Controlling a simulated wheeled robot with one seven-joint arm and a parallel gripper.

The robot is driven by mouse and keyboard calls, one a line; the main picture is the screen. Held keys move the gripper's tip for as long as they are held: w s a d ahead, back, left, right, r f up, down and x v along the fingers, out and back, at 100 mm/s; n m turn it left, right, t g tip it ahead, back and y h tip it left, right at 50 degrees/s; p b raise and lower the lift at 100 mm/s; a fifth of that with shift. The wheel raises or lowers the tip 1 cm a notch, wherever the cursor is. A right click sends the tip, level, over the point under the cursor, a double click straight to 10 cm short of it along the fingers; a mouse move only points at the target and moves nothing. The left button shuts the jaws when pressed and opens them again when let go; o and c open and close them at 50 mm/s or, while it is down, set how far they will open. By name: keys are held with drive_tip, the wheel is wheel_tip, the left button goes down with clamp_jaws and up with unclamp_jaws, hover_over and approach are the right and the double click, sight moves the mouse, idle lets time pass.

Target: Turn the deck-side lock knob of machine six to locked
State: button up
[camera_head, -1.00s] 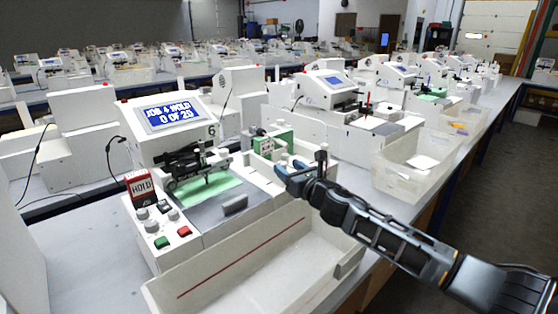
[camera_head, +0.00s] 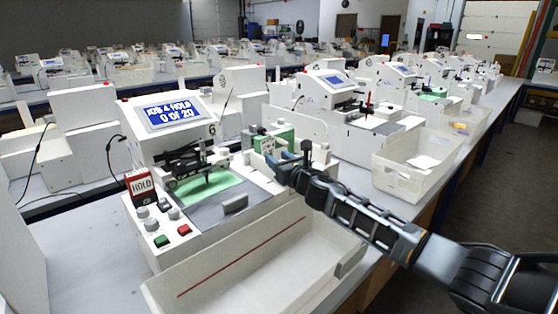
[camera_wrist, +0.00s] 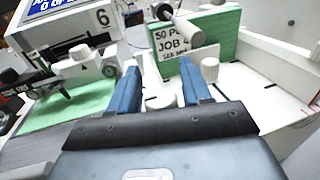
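Machine six (camera_head: 160,140) stands at centre left in the head view, with "6" on its housing and a screen (camera_head: 172,112) reading "JOB 4 HOLD 0 OF 20". My gripper (camera_head: 279,164) is at the right side of its deck. In the wrist view my gripper (camera_wrist: 157,84) is open, its two blue fingers apart. A white upright knob (camera_wrist: 149,72) shows between the fingers, on the deck side; contact cannot be told. A second white post (camera_wrist: 210,69) stands just right of the right finger. The gripper hides the knob's lower part, and its lock setting is not readable.
A green block (camera_wrist: 212,38) with a job label stands just beyond the fingers. A red HOLD sign (camera_head: 140,187) and several buttons are at the machine's front left. An open white bin (camera_head: 255,262) lies in front; another bin (camera_head: 415,165) is at right.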

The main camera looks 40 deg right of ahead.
drive_tip(key=c, duration=0.8)
drive_tip(key=shift+o, duration=0.2)
drive_tip(key=shift+m+h, duration=0.3)
drive_tip(key=shift+h, duration=0.2)
drive_tip(key=m+g+h, duration=0.1)
drive_tip(key=m+h, duration=0.1)
drive_tip(key=h, duration=0.1)
drive_tip(key=m+g+h, duration=0.1)
drive_tip(key=m+h, duration=0.1)
drive_tip(key=m+g+h, duration=0.2)
drive_tip(key=h, duration=0.1)
drive_tip(key=shift+s+d+g, duration=0.2)
drive_tip(key=shift+d+g, duration=0.1)
drive_tip(key=shift+d, duration=0.1)
drive_tip(key=m+g+h, duration=0.1)
drive_tip(key=m+g+h+b, duration=0.1)
drive_tip(key=g, duration=0.1)
drive_tip(key=m+g+h, duration=0.1)
drive_tip(key=shift+s+d+f+m+g, duration=0.1)
drive_tip(key=shift+s+d+m+g, duration=0.1)
drive_tip(key=shift+s+m+g, duration=0.1)
drive_tip(key=shift+s+d+m+g+h+b, duration=0.15)
drive_tip(key=shift+m+g+h+b, duration=0.5)
drive_tip(key=shift+g, duration=0.45)
drive_tip(key=shift+s+d+m+g+h+b, duration=0.1)
drive_tip(key=shift+m+g+h+b, duration=0.35)
drive_tip(key=shift+m+g, duration=0.55)
drive_tip(key=shift+g, duration=0.4)
